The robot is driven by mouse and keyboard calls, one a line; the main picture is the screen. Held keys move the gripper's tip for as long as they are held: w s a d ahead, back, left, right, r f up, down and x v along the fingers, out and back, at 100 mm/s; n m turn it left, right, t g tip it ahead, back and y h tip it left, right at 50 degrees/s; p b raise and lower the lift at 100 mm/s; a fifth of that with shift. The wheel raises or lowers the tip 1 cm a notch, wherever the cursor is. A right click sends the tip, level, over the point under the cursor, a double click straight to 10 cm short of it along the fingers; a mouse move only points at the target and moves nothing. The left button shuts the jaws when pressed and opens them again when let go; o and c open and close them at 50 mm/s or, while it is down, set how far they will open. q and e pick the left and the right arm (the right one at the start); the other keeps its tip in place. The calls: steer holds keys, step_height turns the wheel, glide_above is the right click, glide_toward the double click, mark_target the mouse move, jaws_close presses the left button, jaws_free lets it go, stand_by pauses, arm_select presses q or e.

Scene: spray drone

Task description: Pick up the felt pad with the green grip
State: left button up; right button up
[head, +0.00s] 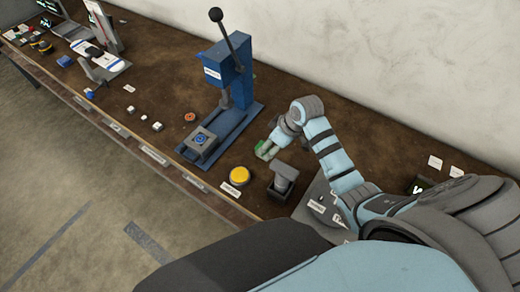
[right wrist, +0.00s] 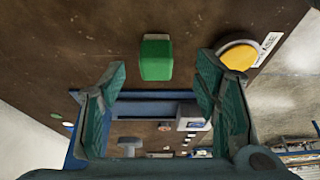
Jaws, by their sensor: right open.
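The green grip (right wrist: 156,58) of the felt pad shows in the right wrist view as a green block on the brown bench top. It lies between the lines of the two fingers, a little beyond their tips. In the head view the green grip (head: 260,146) shows only in part beside the fingers. My right gripper (head: 268,150) is open and empty, low over the bench; its spread fingers also show in the right wrist view (right wrist: 160,72). My left gripper is not in view.
A blue lever press (head: 232,82) stands left of my right gripper. A yellow button (head: 240,175) and a grey block-like fixture (head: 284,178) sit near the bench's front edge. The brown bench (head: 335,125) is clear behind the gripper, up to the wall.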

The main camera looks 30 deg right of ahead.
steer(key=x, duration=0.3)
steer(key=w+x, duration=0.1)
steer(key=x, duration=0.3)
steer(key=shift+a+r, duration=0.1)
steer(key=shift+r, duration=0.05)
steer(key=c, duration=1.2)
step_height(320, 180, up, 20)
steer(key=shift+r, duration=0.1)
steer(key=shift+c, duration=0.2)
